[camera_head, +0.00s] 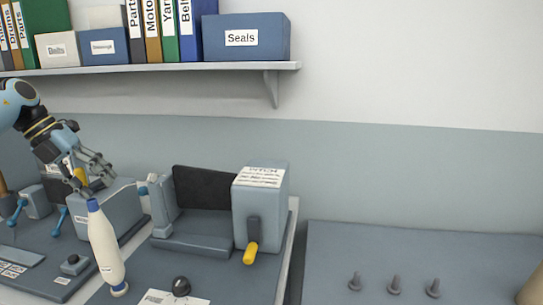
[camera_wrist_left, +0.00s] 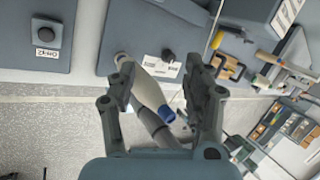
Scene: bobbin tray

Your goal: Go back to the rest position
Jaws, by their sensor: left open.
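A white bobbin (camera_head: 106,250) with a blue top stands slightly tilted on the dark bench at the lower left of the head view. In the left wrist view the white bobbin (camera_wrist_left: 147,88) shows between the fingers, its blue end toward my wrist. My left gripper (camera_head: 92,180) is open, just above and behind the blue top in the head view. Its spread fingers also show in the left wrist view (camera_wrist_left: 160,72). I cannot tell whether a finger touches the bobbin. My right gripper is out of view.
A grey machine with a yellow-handled lever (camera_head: 251,252) stands right of the bobbin. A black knob (camera_head: 181,286) is in front. A shelf (camera_head: 180,69) with binders and boxes hangs above.

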